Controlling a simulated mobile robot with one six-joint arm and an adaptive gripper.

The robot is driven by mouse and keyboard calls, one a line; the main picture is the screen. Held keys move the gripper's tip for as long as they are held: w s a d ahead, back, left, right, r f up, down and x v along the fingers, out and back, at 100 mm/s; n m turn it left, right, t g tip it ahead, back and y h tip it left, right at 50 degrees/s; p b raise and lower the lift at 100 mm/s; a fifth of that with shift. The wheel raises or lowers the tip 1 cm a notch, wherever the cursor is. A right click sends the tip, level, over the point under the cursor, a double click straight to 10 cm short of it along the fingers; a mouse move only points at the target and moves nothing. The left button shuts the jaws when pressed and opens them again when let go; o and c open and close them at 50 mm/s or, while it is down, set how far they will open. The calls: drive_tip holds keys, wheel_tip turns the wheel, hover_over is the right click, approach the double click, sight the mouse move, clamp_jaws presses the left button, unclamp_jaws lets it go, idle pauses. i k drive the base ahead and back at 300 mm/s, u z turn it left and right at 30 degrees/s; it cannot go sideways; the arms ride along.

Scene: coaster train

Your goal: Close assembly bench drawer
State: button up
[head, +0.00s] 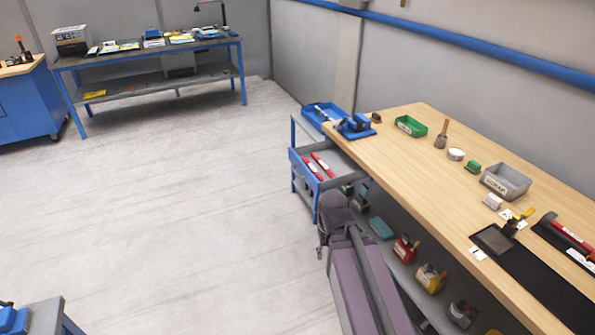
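The wooden-topped assembly bench (405,150) runs along the right side. A blue drawer (304,181) with a grey inside sticks out to the left from under the bench's far end, so it stands open. Red bar-shaped items (322,165) lie in it. My arm reaches up from the bottom beside the bench, and its end is near the drawer's near corner. My gripper (322,250) is small and dark here, low beside the bench's left side. I cannot tell whether its fingers are open or shut, or whether it touches the drawer.
The bench's lower shelf holds several items, including a red container (405,249) and a yellow one (430,278). A green bin (410,126) and grey bin (506,180) stand on top. The floor (190,210) left of the bench is clear. A blue table (160,55) stands at the back left.

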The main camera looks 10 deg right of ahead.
sight(347, 170)
drive_tip(key=z, duration=0.05)
drive_tip(key=i, duration=0.9)
